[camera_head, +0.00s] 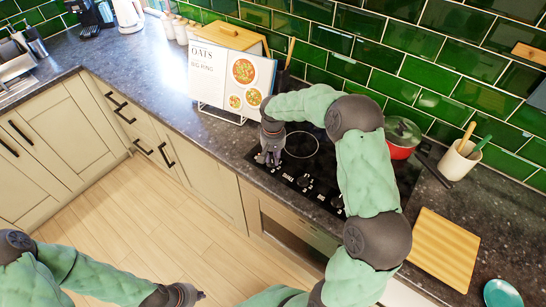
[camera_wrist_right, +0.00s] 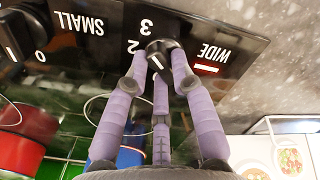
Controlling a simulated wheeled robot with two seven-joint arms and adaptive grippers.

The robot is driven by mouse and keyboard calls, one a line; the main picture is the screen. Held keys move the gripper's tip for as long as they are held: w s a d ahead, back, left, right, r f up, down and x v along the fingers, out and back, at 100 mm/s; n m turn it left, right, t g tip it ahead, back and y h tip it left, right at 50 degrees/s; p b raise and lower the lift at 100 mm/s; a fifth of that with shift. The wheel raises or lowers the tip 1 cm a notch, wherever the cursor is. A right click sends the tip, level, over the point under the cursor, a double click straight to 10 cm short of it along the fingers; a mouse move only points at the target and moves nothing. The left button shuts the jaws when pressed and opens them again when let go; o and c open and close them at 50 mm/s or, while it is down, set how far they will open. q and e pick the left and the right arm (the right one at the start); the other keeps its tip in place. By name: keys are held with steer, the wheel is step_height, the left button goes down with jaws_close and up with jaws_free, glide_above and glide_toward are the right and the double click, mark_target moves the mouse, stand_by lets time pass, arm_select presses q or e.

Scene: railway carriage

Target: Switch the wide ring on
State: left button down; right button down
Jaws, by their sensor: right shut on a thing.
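The dark cooktop (camera_head: 300,165) is set in the counter, with a row of knobs along its front edge. My right gripper (camera_head: 269,158) is at its front left corner. In the right wrist view, the fingers of my right gripper (camera_wrist_right: 160,55) are closed around the black knob (camera_wrist_right: 158,45) beside the WIDE label (camera_wrist_right: 210,52). The knob's white line shows between the fingers; numbers 2 and 3 are printed next to it. A red bar (camera_wrist_right: 206,68) shows beside WIDE. My left gripper (camera_head: 185,294) is low over the floor, away from the counter; its fingers are unclear.
The SMALL knob (camera_wrist_right: 12,45) is left of the held knob in the wrist view. A red pot (camera_head: 403,138) stands behind my right arm. A recipe card (camera_head: 230,78) reading "OATS, BIG RING" stands left of the cooktop. A wooden board (camera_head: 444,248) lies at right.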

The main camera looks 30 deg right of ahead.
stand_by(0.4)
steer(key=shift+r, duration=0.1)
steer(key=c, duration=1)
jaws_free()
steer(key=shift+c, duration=0.2)
step_height(320, 180, up, 12)
